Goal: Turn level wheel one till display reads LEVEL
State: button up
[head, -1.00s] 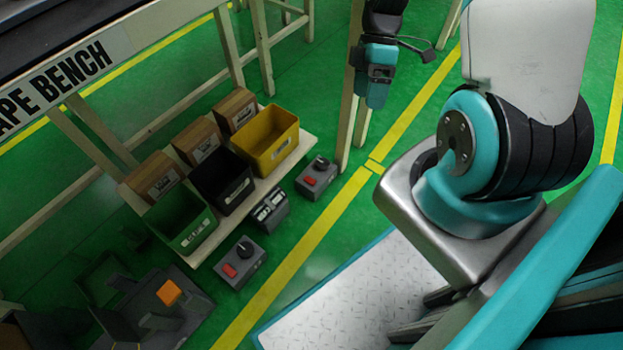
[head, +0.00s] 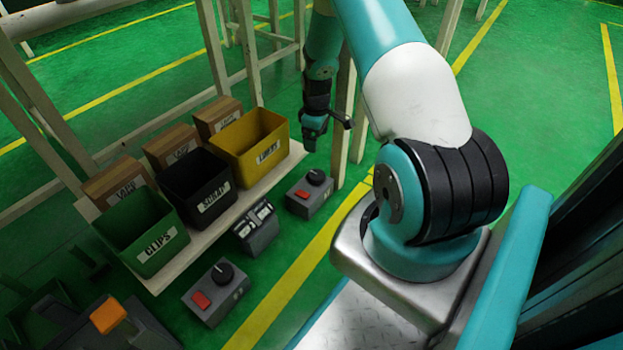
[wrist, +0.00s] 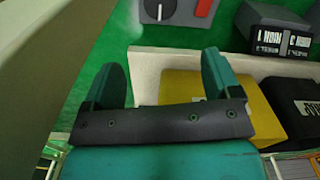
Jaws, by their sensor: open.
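Two dark control boxes with a black knob and a red button stand on the floor, the far box (head: 310,192) and the near box (head: 215,288). I cannot tell which is level wheel one. A dark display unit (head: 256,228) stands between them; its text is too small to read in the head view. In the wrist view the display (wrist: 272,38) shows upside-down panels, one seemingly RUN 1. My gripper (head: 312,142) hangs past the yellow bin, behind the far box. In the wrist view my gripper (wrist: 160,75) is open and empty, with a box's red button and knob (wrist: 160,10) beyond it.
A pale board (head: 163,278) holds a green CLIPS bin (head: 150,245), a black bin (head: 205,195), a yellow bin (head: 255,150) and brown cartons (head: 172,148). A bench leg (head: 343,130) stands close to my gripper. Dark fixtures with an orange block (head: 108,316) lie front left.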

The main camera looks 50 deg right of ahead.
aim_at(316, 174)
notch_tip(316, 174, down, 16)
jog(key=b, duration=0.9)
jog(key=c, duration=0.9)
